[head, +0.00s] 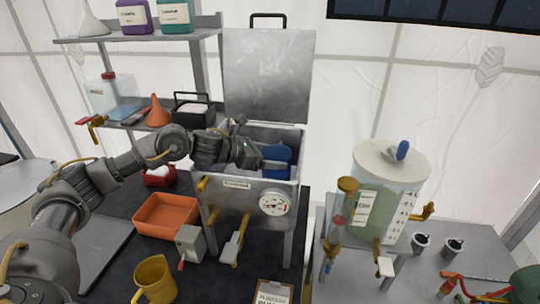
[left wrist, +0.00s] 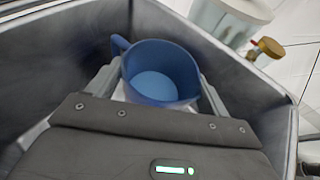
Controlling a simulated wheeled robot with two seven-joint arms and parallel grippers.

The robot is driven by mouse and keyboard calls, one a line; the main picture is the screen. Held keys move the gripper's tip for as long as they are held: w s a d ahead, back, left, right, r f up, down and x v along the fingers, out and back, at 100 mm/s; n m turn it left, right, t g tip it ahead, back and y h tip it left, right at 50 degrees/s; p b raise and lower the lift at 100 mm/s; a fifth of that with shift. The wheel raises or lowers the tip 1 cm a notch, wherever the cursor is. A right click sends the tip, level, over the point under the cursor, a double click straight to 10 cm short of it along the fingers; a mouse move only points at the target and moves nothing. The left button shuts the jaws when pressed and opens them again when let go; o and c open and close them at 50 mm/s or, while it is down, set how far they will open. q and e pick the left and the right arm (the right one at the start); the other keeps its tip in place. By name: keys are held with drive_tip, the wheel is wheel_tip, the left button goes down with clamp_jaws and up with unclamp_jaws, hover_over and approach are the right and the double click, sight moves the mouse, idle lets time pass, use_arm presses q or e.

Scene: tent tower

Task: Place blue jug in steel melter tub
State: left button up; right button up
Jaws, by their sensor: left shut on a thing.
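The steel melter tub (head: 225,203) stands in the middle of the head view with its lid raised behind it and a round gauge on its front. My left gripper (head: 262,157) reaches over the tub's left side into its opening. The blue jug (head: 279,154) is inside the tub opening, partly hidden by the gripper and the tub's wall. In the left wrist view the blue jug (left wrist: 160,85) is upright and empty between the two fingers, with the tub walls around it. Whether the jug touches the tub floor cannot be seen. My right gripper is not in view.
An orange tray (head: 167,214) and a yellow jug (head: 154,279) stand left of the tub. A clear tank (head: 390,185) with a white lid stands to the right. Shelves (head: 140,36) with bottles and an orange funnel (head: 158,111) are at the back left.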

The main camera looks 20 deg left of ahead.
use_arm(q)
drive_tip(key=shift+f, duration=0.15)
drive_tip(key=o, duration=1.8)
drive_tip(key=shift+r, duration=0.3)
drive_tip(key=b+v, duration=0.5)
drive_tip(key=v, duration=0.7)
drive_tip(key=shift+s+f, duration=0.1)
